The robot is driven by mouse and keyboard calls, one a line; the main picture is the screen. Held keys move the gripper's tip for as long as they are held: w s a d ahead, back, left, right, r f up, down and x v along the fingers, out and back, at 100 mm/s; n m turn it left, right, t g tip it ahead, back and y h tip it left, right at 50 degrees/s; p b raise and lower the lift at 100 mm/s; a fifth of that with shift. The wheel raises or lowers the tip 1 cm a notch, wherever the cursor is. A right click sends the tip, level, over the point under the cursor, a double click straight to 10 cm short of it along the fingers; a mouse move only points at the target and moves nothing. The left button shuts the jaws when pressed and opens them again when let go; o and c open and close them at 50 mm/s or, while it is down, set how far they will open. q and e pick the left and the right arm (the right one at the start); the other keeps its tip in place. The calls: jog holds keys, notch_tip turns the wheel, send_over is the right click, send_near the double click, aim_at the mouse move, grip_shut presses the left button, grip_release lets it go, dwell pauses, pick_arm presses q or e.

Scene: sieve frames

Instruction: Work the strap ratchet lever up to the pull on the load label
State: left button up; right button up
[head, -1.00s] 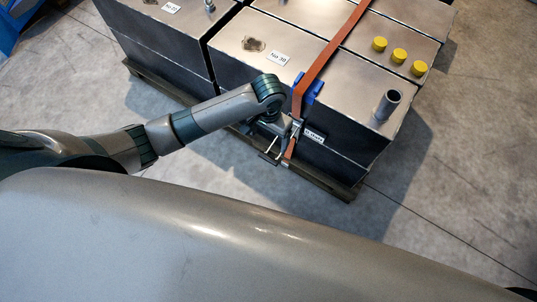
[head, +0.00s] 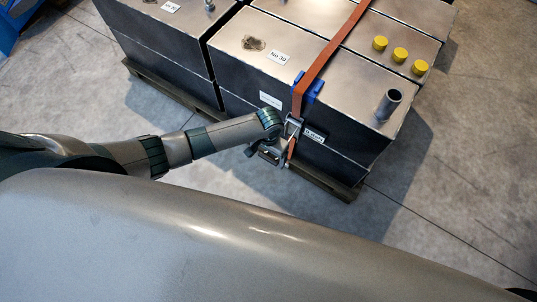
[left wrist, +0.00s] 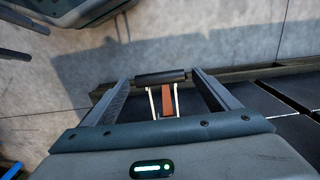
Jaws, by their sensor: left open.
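An orange strap (head: 331,54) runs over a grey metal block and down its front side through a steel ratchet (head: 293,126). A small white label with dark print (head: 315,136), perhaps the load label, is right of the ratchet; its value is too small to read. My left gripper (head: 273,154) is just below and left of the ratchet. In the left wrist view its jaws (left wrist: 160,77) are open, one finger on each side of the lever's black grip bar (left wrist: 160,78). Pale side arms and the strap show below the bar. Finger contact cannot be told. My right gripper is out of view.
The blocks stand on a dark wooden pallet (head: 342,188). Blue corner guards (head: 315,88) sit under the strap at the block's edge. Yellow caps (head: 400,55) and an upright pipe (head: 388,104) are on top. Another white label (head: 271,100) is left of the strap. Concrete floor in front is clear.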

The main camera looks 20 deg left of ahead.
pick_arm(q)
jog(key=shift+c, duration=0.7)
jog(key=c, duration=1.4)
jog(key=shift+f, duration=0.15)
jog(key=shift+f, duration=0.1)
